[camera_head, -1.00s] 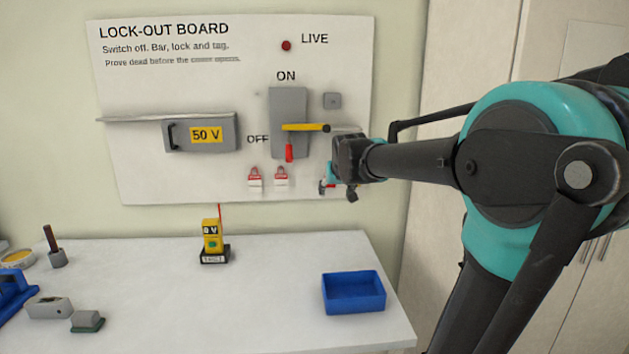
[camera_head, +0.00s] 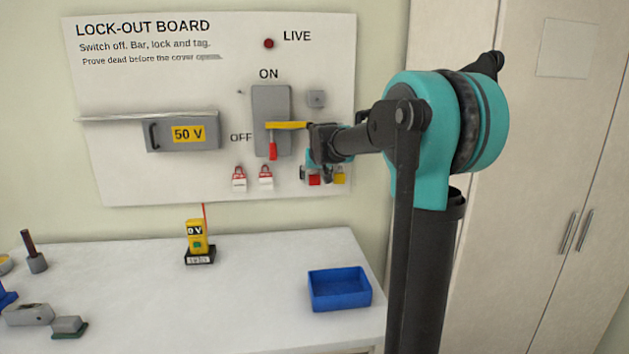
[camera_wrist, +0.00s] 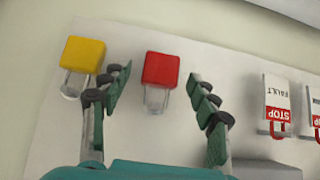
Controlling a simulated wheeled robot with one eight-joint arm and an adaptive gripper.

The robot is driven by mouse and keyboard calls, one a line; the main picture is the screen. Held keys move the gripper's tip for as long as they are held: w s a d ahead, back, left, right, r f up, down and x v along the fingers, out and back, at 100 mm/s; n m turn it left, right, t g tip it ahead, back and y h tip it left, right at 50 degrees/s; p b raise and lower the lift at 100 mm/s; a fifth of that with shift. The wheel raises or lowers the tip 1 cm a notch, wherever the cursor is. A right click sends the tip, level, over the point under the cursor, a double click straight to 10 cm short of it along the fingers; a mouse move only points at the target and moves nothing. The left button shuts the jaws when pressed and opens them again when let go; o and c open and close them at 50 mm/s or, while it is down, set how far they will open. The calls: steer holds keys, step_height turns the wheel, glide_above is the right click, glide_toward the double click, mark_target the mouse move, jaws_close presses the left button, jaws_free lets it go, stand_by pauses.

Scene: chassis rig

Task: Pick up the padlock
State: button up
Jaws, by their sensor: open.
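A red padlock (camera_wrist: 160,69) with a clear-looking shackle hangs on the board. In the wrist view it lies between the two spread fingers of my gripper (camera_wrist: 158,78), with gaps visible on both sides. A yellow padlock (camera_wrist: 84,54) hangs beside it, outside the left finger. In the head view my gripper (camera_head: 322,168) is at the lower right of the board, and the red padlock (camera_head: 314,180) and yellow padlock (camera_head: 339,178) show just below it, partly hidden. My gripper is open and empty.
Red-and-white tags (camera_wrist: 277,100) hang to the right in the wrist view. The yellow bar (camera_head: 288,126) crosses the switch (camera_head: 270,108) close to my gripper. Below are a blue tray (camera_head: 340,300) and a yellow tester (camera_head: 195,236) on the white bench (camera_head: 250,310).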

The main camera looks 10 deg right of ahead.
steer(key=shift+x, duration=0.8)
steer(key=shift+w+r, duration=0.1)
steer(key=shift+w, duration=0.05)
steer(key=c, duration=1.3)
steer(key=shift+c, duration=0.2)
